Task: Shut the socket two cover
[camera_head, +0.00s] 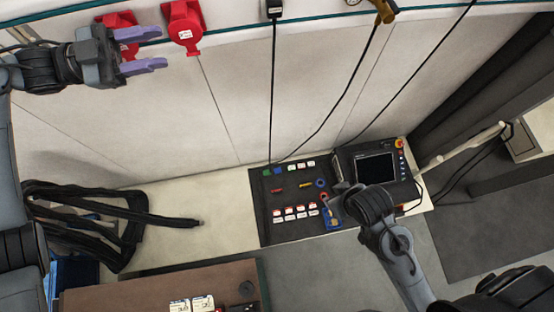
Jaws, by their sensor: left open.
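Two red sockets are on the pale wall at the top left. The right-hand red socket (184,27) is in clear view, with a white label too small to read. The left-hand red socket (118,20) is partly hidden behind my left gripper (160,48). I cannot tell which is socket two, or how its cover stands. My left gripper is open, its two purple fingers pointing right, with nothing between them. My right gripper (338,203) is over the right side of a dark control panel, far from the sockets; its fingers are too unclear to read.
The control panel (262,222) has several coloured buttons and labels. A screen unit (375,168) stands next to it. Black cables hang down the wall, and a coiled black hose (130,215) lies at left. A brown table (130,292) is at the bottom. The middle wall is mostly clear.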

